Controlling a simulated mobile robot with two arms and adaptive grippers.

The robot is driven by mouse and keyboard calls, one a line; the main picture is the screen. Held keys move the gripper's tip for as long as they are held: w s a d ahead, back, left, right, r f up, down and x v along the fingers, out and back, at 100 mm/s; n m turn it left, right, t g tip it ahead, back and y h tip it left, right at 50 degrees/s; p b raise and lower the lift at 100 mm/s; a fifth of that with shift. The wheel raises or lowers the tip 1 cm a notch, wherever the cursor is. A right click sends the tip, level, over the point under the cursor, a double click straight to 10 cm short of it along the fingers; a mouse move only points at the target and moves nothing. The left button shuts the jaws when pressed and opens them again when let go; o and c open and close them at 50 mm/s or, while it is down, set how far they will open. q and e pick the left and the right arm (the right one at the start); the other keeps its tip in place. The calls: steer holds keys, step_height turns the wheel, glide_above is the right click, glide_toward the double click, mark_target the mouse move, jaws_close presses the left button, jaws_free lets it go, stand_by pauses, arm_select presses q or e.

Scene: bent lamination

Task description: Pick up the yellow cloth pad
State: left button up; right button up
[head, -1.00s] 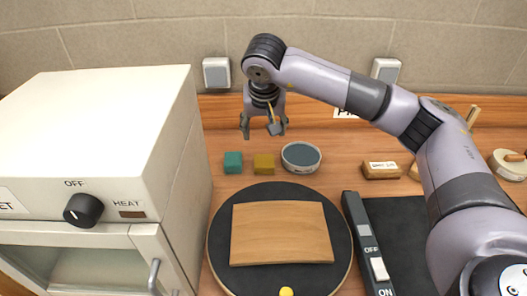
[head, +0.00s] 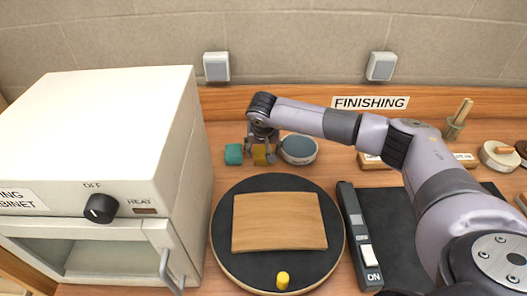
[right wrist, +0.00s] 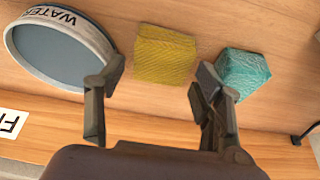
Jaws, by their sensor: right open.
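The yellow cloth pad (head: 261,157) is a small block on the wooden bench, between a teal pad (head: 233,154) and a round water dish (head: 299,149). My right gripper (head: 260,159) is over it and partly hides it in the head view. In the right wrist view the yellow cloth pad (right wrist: 165,55) shows between and beyond the fingertips of my open right gripper (right wrist: 158,80). Nothing is between the fingers. The left fingertip is close to the water dish (right wrist: 60,50); the right one is close to the teal pad (right wrist: 242,74). My left gripper is not in view.
A cream cabinet (head: 110,130) stands at the left. A round black turntable (head: 225,240) with a bent wooden sheet (head: 278,222) and a yellow knob (head: 282,281) is in front. A switch bar (head: 358,235) and dark mat (head: 400,225) lie right. The wall is behind.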

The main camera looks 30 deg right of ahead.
mark_target(263, 153)
steer(key=shift+x, duration=1.1)
steer(key=c, duration=0.7)
arm_select(q)
steer(key=shift+s+a+r, duration=0.2)
steer(key=shift+s+r, duration=0.1)
arm_select(e)
steer(key=shift+r, duration=0.1)
arm_select(q)
steer(key=shift+f+b, duration=2.2)
steer(key=shift+f, duration=0.05)
arm_select(e)
steer(key=shift+r, duration=9.95)
